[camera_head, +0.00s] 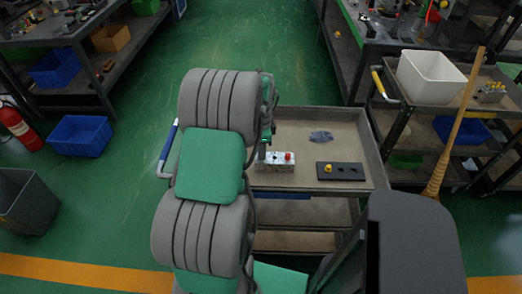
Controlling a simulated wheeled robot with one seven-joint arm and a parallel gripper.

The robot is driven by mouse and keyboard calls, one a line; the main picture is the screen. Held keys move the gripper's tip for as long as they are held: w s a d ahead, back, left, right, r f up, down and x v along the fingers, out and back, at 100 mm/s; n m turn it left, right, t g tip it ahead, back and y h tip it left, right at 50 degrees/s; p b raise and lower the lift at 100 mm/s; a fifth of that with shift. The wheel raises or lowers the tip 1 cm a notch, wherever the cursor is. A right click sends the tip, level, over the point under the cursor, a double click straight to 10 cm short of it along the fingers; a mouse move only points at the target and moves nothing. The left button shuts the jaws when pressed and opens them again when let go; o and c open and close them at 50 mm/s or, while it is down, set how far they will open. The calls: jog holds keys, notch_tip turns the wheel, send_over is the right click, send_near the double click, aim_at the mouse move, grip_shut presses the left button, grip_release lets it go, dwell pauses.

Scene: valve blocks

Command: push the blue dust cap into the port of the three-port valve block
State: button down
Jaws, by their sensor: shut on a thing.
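The valve block (275,162) is a pale metal block on the cart's top, just right of my arm. My gripper (262,154) is over the left part of the block, mostly hidden by my arm. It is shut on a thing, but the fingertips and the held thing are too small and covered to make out. No blue dust cap shows apart from the gripper. I cannot tell whether the held thing touches the port.
A black holder (349,172) with a yellow cap (328,168) and dark holes lies right of the block. The cart (367,138) has raised edges. A white bin (430,77) stands on another cart at right.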

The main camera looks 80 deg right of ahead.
jog(key=shift+f, duration=0.35)
jog(key=c, duration=1.2)
grip_release()
